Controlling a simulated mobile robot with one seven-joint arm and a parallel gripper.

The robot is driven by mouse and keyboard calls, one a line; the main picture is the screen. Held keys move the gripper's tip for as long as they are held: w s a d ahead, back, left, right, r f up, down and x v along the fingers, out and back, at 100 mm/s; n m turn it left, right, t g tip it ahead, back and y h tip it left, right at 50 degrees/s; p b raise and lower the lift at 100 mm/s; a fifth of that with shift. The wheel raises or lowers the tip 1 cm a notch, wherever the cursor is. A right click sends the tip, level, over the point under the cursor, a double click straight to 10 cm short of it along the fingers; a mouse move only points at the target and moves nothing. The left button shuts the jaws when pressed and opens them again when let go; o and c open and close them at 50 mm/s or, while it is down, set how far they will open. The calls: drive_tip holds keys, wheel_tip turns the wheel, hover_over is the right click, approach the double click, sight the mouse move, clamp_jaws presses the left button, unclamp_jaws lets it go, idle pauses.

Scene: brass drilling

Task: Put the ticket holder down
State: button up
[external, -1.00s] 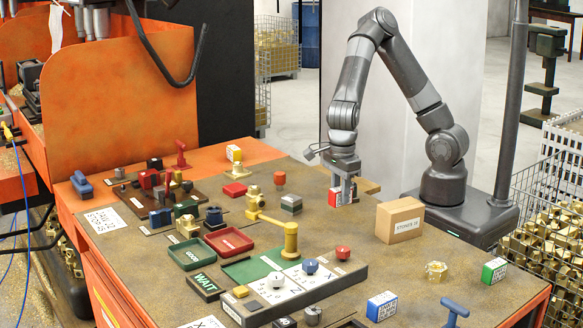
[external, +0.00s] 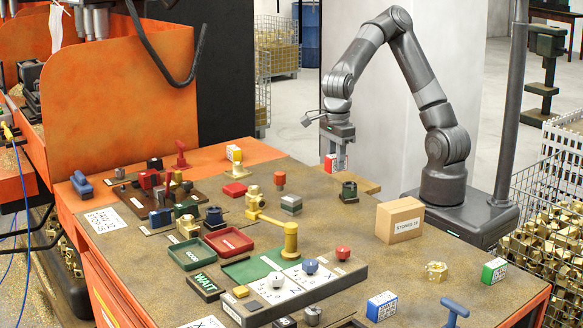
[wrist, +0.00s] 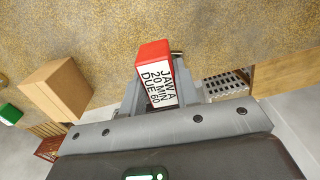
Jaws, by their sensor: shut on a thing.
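The ticket holder (external: 333,163) is a red block with a white printed label. In the wrist view the label of the ticket holder (wrist: 158,80) reads "JAW A 20 MIN DUE 60". My gripper (external: 336,158) is shut on it, with a finger on each side, and holds it near the back edge of the brown bench top (external: 345,222). In the wrist view my gripper (wrist: 157,88) has the holder's red end pointing out past the fingers. The holder appears raised above the bench.
A cardboard box (external: 399,220) stands to the right. A red tray (external: 228,241) and green tray (external: 189,254) lie left of centre.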

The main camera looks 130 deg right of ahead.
drive_tip(key=s+a+r+n, duration=0.1)
drive_tip(key=s+a+r, duration=0.1)
drive_tip(key=a+r, duration=0.45)
drive_tip(key=s+a+r, duration=0.1)
drive_tip(key=a+r, duration=0.2)
drive_tip(key=a, duration=0.6)
approach(410, 209)
drive_tip(key=shift+s+d+f, duration=0.2)
drive_tip(key=shift+d+f, duration=0.35)
drive_tip(key=shift+d, duration=0.15)
drive_tip(key=shift+w+a+f, duration=0.15)
drive_tip(key=shift+a+f, duration=0.25)
drive_tip(key=shift+a, duration=0.3)
drive_tip(key=shift+f, duration=1.95)
drive_tip(key=shift+f, duration=0.15)
drive_tip(key=o, duration=1)
drive_tip(key=shift+r, duration=0.2)
drive_tip(key=shift+r, duration=5.95)
